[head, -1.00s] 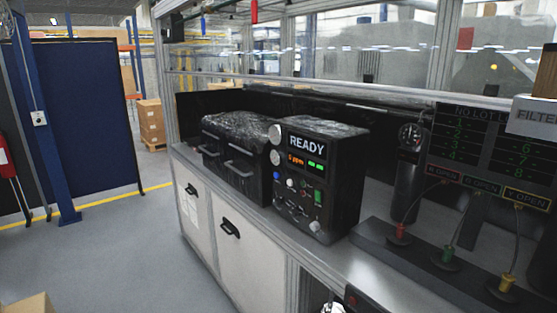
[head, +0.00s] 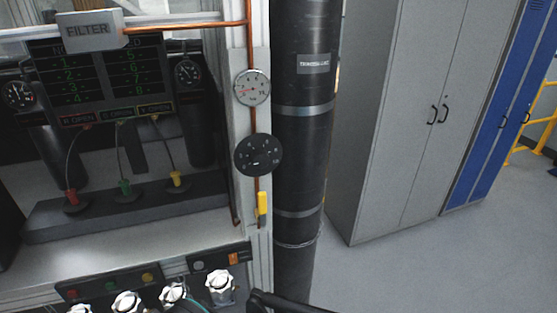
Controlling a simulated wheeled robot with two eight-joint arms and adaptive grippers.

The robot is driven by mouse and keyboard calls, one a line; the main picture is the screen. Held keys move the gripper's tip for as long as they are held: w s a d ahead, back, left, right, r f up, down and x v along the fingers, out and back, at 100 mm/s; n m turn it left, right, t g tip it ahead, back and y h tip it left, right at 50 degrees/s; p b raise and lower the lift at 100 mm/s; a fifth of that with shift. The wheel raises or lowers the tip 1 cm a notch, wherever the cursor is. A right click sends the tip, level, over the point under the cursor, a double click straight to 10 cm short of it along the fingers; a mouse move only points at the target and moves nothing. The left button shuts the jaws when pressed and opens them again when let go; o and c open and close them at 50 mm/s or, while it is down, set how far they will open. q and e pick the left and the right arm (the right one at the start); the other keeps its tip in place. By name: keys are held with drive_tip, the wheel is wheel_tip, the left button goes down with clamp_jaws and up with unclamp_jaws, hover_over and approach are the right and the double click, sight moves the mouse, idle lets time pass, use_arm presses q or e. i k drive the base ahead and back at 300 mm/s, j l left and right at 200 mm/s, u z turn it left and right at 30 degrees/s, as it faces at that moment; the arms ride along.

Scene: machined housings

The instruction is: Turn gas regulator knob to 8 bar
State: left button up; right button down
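A round black dial-like knob (head: 258,155) with pale markings sits on the copper pipe on the grey post, right of the bench. I take it as the gas regulator knob; its setting is too small to read. A round white-faced gauge (head: 252,88) with a red needle sits just above it; its figures are too small to read surely. A yellow lever (head: 262,207) points down along the pipe below the knob. Neither gripper can be made out in the head view. A dark curved piece shows at the bottom edge, and I cannot tell what it is.
Several white knobs (head: 220,288) stand on the bench's front panel. A thick black column (head: 303,150) stands right of the post. Grey cabinets (head: 390,120) and a blue locker (head: 492,120) are farther right. Open floor (head: 430,270) lies before them.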

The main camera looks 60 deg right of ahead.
sight(259, 158)
drive_tip(key=l+z, duration=0.1)
drive_tip(key=z, duration=0.85)
drive_tip(key=l+z, duration=0.1)
drive_tip(key=z, duration=0.4)
drive_tip(key=i+z, duration=0.1)
drive_tip(key=z, duration=0.4)
